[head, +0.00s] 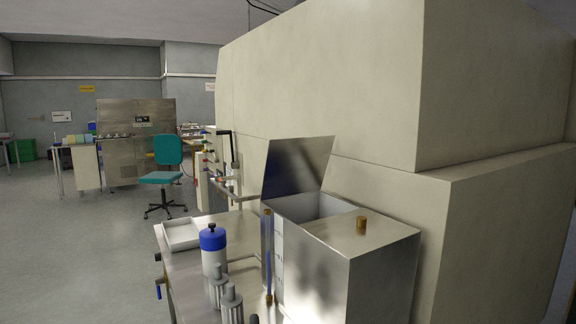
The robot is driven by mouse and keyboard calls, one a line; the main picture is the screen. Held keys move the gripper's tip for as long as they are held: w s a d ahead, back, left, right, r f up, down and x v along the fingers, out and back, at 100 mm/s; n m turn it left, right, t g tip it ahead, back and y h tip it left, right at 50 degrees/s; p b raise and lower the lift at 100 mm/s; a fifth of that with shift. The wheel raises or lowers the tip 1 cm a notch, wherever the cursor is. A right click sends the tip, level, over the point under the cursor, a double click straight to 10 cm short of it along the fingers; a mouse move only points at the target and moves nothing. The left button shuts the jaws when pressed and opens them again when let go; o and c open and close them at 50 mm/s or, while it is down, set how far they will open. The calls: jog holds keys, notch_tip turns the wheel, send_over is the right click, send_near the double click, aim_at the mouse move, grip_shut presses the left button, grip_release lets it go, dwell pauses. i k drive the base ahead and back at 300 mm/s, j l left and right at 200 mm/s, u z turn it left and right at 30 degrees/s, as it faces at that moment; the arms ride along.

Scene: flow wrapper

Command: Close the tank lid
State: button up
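The tank (345,280) is a steel box at the lower middle right of the head view. Its lid (298,167) is a flat shiny metal plate that stands raised and tilted at the back of the opening. The opening shows pale inner walls, and its bottom is hidden. The right part of the tank's top is a fixed steel cover with a brass knob (362,222). My gripper is not in view.
A large beige machine housing (330,80) stands close behind the tank. Left of the tank, a steel bench holds a white tray (181,235), a blue-capped bottle (213,250) and grey ribbed cylinders (232,306). A teal chair (166,165) stands farther back. The left floor is clear.

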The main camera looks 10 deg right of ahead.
aim_at(293, 166)
jog(key=i+j, duration=1.1)
jog(key=j, duration=0.25)
jog(key=i+j, duration=1.1)
jog(key=j, duration=0.25)
jog(key=i+j+z, duration=0.4)
jog(key=j+z, duration=0.15)
jog(key=j, duration=0.1)
